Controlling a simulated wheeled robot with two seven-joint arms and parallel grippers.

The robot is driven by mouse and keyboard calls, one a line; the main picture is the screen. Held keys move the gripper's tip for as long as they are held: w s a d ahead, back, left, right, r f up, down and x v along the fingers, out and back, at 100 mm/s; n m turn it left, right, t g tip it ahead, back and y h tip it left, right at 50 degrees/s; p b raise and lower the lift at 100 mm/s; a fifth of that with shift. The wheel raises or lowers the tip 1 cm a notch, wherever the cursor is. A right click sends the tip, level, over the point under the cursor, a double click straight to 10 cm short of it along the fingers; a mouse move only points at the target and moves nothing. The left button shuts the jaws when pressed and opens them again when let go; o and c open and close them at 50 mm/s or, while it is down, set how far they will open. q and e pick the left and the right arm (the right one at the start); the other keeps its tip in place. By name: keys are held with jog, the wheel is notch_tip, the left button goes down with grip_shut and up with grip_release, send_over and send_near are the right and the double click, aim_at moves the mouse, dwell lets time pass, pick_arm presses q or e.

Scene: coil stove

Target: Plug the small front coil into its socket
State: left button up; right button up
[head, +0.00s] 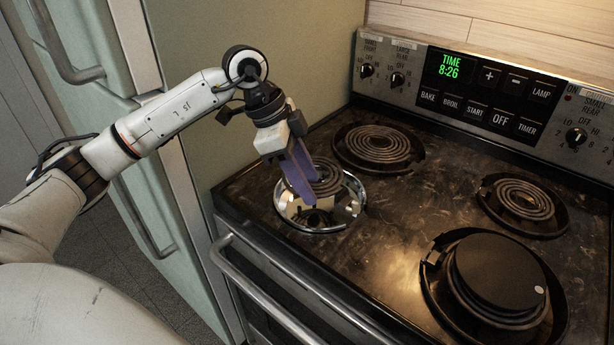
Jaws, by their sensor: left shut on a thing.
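The small front coil (343,183) is a dark spiral at the front left of the stove. It sits over a shiny chrome drip bowl (345,214) and looks tilted, with its back right side over the bowl's far rim. My left gripper (311,194) reaches down from the upper left with its purple fingers at the coil's left part, shut on the coil. The socket is hidden or too small to make out. I cannot tell whether the coil's prongs touch it. My right gripper is not in view.
A large rear coil (377,145) lies behind, and a small rear coil (522,198) is at the right. A black round piece (500,270) covers the front right burner. The control panel (490,95) rises at the back. The oven handle (265,292) runs along the front.

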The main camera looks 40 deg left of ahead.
pick_arm(q)
jog(key=shift+f+b, duration=0.95)
jog(key=shift+f, duration=0.8)
jog(key=shift+r+p, duration=0.1)
jog(key=shift+p, duration=0.25)
jog(key=shift+d+p, duration=0.3)
jog(key=shift+d, duration=0.55)
jog(key=shift+p, duration=0.5)
dwell(0.5)
jog(key=shift+f, duration=0.2)
jog(key=o, duration=1.5)
jog(key=shift+s, duration=0.1)
jog(key=shift+c, duration=0.2)
